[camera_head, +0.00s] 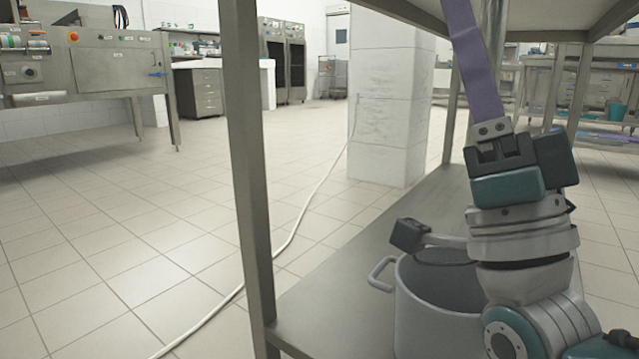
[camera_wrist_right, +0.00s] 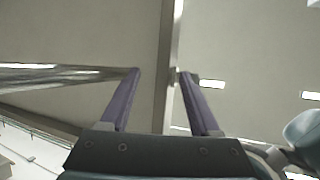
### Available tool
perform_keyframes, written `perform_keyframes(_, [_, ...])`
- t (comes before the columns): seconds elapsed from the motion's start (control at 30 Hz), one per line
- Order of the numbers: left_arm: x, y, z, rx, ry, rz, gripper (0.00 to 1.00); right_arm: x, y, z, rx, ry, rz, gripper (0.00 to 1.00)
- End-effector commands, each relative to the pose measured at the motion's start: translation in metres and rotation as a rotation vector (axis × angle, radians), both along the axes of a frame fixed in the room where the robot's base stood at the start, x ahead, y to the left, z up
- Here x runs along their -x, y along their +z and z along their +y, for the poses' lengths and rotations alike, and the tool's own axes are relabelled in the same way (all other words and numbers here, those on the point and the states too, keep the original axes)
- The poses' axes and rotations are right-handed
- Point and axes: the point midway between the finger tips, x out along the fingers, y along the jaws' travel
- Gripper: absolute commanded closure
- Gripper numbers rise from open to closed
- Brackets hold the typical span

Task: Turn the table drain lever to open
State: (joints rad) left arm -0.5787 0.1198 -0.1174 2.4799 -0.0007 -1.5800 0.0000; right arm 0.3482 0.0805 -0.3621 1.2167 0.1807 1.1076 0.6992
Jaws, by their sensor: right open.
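My right gripper (camera_head: 480,60) points up under the steel table (camera_head: 413,12), its purple fingers reaching close to the underside. In the right wrist view the gripper (camera_wrist_right: 165,78) is open, its two purple fingers apart. A narrow upright metal strip (camera_wrist_right: 170,45) shows between and beyond the fingers. A shiny metal bar or pipe (camera_wrist_right: 65,76) runs in from the left to beside the left fingertip. I cannot tell whether either is the drain lever or whether a finger touches it. My left gripper is out of view.
A grey pot (camera_head: 425,312) with a side handle stands on the lower shelf (camera_head: 330,305) beneath my right arm. A table leg (camera_head: 248,150) rises at the left. A white hose (camera_head: 305,205) crosses the open floor. A machine with a blue handle (camera_head: 157,74) stands far left.

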Motion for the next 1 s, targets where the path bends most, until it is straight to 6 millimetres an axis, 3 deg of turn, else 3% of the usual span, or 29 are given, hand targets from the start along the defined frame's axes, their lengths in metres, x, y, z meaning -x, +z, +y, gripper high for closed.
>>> perform_keyframes(0.17, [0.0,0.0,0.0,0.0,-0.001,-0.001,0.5,-0.023,-0.048,0.011,0.155,-0.09,0.328,0.37])
perform_keyframes(0.27, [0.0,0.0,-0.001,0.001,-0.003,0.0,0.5,-0.029,-0.091,0.015,0.29,-0.141,0.559,0.37])
perform_keyframes(0.37, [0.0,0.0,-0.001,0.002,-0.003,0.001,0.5,-0.021,-0.138,0.014,0.442,-0.181,0.787,0.37])
perform_keyframes(0.47, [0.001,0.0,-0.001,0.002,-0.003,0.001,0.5,0.0,-0.185,0.008,0.608,-0.204,1.01,0.37])
perform_keyframes(0.6, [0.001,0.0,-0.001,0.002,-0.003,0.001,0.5,0.053,-0.243,-0.01,0.851,-0.204,1.312,0.37])
perform_keyframes(0.7, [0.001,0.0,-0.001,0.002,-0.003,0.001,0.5,0.101,-0.272,-0.026,1.011,-0.178,1.504,0.37])
perform_keyframes(0.83, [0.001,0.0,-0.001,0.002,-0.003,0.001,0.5,0.164,-0.293,-0.045,1.189,-0.125,1.711,0.37])
perform_keyframes(1.0, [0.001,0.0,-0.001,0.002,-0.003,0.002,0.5,0.244,-0.299,-0.069,1.383,-0.024,1.941,0.37])
